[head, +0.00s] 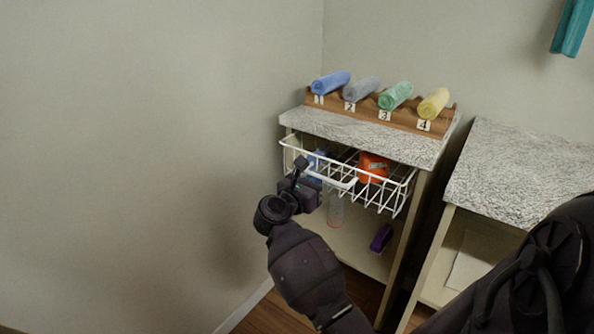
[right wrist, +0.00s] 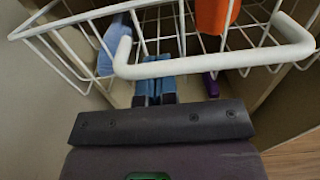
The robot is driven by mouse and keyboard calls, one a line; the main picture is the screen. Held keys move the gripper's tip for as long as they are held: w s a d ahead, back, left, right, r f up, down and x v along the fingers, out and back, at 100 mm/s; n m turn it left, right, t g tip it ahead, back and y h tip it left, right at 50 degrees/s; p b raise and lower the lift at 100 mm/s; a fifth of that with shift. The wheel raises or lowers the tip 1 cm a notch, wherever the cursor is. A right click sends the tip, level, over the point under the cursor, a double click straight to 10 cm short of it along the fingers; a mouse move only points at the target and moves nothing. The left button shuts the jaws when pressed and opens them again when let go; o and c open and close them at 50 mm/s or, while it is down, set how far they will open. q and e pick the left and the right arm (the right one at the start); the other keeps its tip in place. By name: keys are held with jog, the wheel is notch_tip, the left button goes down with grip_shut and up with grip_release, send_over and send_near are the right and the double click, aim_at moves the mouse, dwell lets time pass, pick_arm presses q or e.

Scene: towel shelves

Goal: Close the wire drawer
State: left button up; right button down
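The white wire drawer (head: 385,192) sticks out of the shelf unit under its stone-patterned top. Its looped handle bar (right wrist: 215,65) crosses the right wrist view. My right gripper (head: 300,172) is at the left part of the drawer's front, close to the handle. In the right wrist view its two narrow fingers (right wrist: 155,92) are close together, with nothing visible between them, just below the handle bar. I cannot tell whether they touch the wire. My left gripper is not in view.
An orange container (head: 373,167) and a blue item (head: 318,160) are in the drawer. A clear bottle (head: 336,211) and a purple item (head: 381,238) are below it. Rolled towels lie on a numbered wooden rack (head: 372,109) on top. A second stone-topped unit (head: 520,175) stands right.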

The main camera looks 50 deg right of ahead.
jog(key=d, duration=0.7)
jog(key=shift+w+d, duration=0.3)
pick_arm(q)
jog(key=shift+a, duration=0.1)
pick_arm(e)
jog(key=shift+d+r, duration=0.1)
jog(key=shift+r, duration=0.1)
jog(key=shift+d+r, duration=0.1)
jog(key=shift+r, duration=0.05)
